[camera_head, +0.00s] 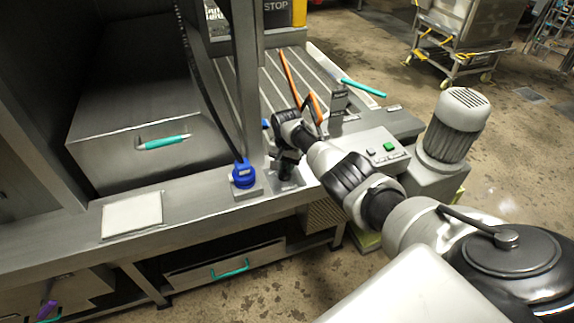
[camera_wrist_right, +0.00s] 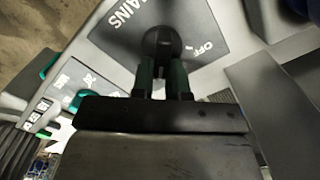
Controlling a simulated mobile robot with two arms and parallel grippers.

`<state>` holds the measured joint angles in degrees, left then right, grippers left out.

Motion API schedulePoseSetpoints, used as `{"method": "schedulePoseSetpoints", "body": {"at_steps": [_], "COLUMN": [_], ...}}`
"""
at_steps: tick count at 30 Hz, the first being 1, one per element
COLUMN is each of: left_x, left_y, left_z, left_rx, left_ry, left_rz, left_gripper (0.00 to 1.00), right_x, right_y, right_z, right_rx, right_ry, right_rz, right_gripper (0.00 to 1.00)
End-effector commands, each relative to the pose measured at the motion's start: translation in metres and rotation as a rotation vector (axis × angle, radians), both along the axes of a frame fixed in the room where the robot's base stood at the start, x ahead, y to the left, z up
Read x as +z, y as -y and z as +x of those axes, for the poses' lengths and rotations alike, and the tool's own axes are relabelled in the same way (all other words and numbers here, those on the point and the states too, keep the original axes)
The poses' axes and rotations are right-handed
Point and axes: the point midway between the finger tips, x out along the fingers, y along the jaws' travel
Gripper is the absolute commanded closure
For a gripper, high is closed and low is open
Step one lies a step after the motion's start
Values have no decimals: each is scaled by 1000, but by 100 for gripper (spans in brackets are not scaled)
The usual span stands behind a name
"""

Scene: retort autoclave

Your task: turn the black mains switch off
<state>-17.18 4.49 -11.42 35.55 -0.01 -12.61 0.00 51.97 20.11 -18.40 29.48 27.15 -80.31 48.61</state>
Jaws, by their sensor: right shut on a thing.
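The black mains switch (camera_wrist_right: 162,40) is a round dark knob on a dark plate (camera_wrist_right: 195,20) lettered MAINS and OFF, close in front of my right wrist camera. My right gripper (camera_wrist_right: 162,72) is shut on the knob, with one finger on each side of it. In the head view my right gripper (camera_head: 287,165) reaches down to the metal ledge beside a blue connector, and it hides the knob there. The exact angle of the knob's pointer cannot be told. My left gripper is not in view.
A blue connector (camera_head: 243,174) with a black cable stands left of my right gripper. A control box with a green button (camera_head: 390,146) and a grey motor (camera_head: 457,123) are to the right. A steel chamber with a teal-handled drawer (camera_head: 163,142) is at the left.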

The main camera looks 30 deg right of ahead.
Motion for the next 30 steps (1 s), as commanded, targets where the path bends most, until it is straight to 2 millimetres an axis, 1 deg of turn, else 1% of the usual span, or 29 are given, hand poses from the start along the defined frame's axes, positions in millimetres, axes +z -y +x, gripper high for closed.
{"method": "schedulePoseSetpoints", "body": {"at_steps": [5,11,30], "left_x": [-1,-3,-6], "left_y": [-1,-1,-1], "left_z": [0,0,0], "left_rx": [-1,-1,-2], "left_ry": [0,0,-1], "left_rz": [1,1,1], "left_gripper": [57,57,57], "right_x": [0,0,0], "right_y": [-1,-3,-12], "right_z": [1,4,8], "right_rx": [66,210,814], "right_ry": [1,1,1], "right_rz": [1,1,1], "right_gripper": [100,100,100]}}
